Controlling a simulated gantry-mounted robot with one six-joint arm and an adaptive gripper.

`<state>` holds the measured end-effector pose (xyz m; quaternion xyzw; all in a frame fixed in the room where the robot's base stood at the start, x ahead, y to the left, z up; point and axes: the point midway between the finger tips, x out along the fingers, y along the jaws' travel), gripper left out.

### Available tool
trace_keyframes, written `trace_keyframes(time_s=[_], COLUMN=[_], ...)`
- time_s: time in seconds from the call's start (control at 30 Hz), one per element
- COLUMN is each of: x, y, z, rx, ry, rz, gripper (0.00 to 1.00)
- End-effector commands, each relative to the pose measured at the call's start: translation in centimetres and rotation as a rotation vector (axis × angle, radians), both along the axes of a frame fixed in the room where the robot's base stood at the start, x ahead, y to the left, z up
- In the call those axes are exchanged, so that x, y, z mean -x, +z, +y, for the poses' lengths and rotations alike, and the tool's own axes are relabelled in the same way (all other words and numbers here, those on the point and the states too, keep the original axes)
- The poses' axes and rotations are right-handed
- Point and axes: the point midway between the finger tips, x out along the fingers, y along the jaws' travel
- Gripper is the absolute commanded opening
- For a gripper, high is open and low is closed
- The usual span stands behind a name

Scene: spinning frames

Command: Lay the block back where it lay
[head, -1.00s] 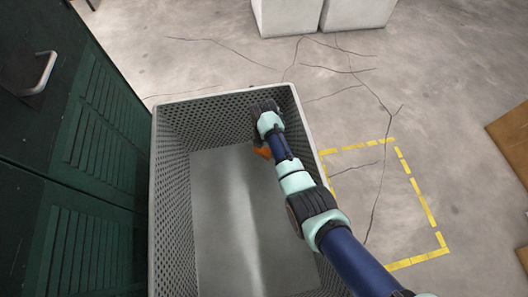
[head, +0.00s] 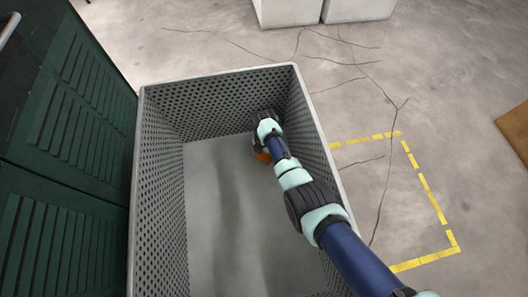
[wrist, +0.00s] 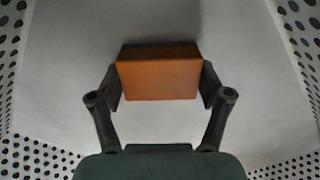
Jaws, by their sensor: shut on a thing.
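An orange block (wrist: 157,78) sits between the two dark fingers of my gripper (wrist: 160,85) in the wrist view, with a finger against each side. My gripper is shut on it. In the head view the block (head: 262,157) is a small orange patch, mostly hidden behind my arm. My gripper is inside the grey perforated crate (head: 222,74), near its far right corner. In the wrist view the pale crate floor (wrist: 65,60) lies beyond the block. I cannot tell whether the block touches the floor.
The crate walls rise around my gripper, the right wall close by. Dark green cabinets (head: 65,120) stand left of the crate. A yellow dashed outline (head: 430,195) marks the floor at right. White boxes (head: 290,10) stand at the back, a brown board (head: 515,130) at far right.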

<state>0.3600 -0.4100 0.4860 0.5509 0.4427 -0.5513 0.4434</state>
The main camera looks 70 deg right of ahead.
Motion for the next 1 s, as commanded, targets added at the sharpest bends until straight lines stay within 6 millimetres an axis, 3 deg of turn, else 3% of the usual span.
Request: trace_keyframes(time_s=[0.13,0.17,0.3,0.67,1.0], x=[0.0,0.0,0.0,0.0,0.0], y=[-0.3,-0.3,-0.3,0.0,8.3], z=[0.0,0.0,0.0,0.0,0.0], rx=[-0.001,0.000,0.000,0.000,0.001], ry=[0.000,0.000,0.000,0.000,0.000], rz=[0.001,0.000,0.001,0.000,-0.001], gripper=[0.41,0.81,1.00,1.00,1.00])
